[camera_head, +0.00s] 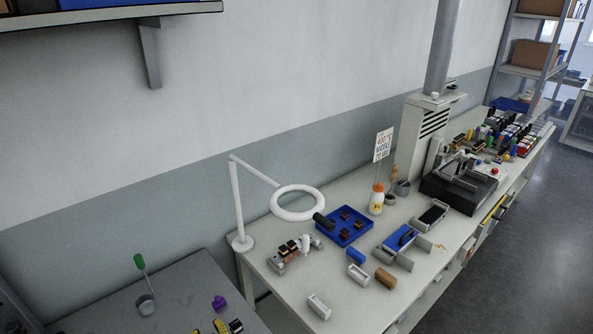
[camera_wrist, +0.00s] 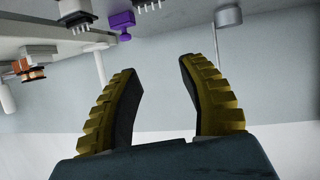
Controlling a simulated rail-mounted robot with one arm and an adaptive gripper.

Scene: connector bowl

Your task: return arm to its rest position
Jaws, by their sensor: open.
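My gripper (camera_wrist: 160,72) shows in the wrist view, with two ridged olive-yellow fingers spread apart and nothing between them. Beyond the fingertips is plain grey-white wall, and the tabletop edge runs along the top of the picture, so the view looks upside down. A purple piece (camera_wrist: 122,20) and a black connector with pins (camera_wrist: 75,12) lie on the table beyond the fingers, apart from them.
In the head view, the near table (camera_head: 185,290) bears the purple piece (camera_head: 219,302) and a grey cup (camera_head: 146,304). The long bench holds a ring lamp (camera_head: 298,216), a blue tray (camera_head: 325,227), a glue bottle (camera_head: 376,203) and a dark machine (camera_head: 458,190). A shelf (camera_head: 100,14) overhangs upper left.

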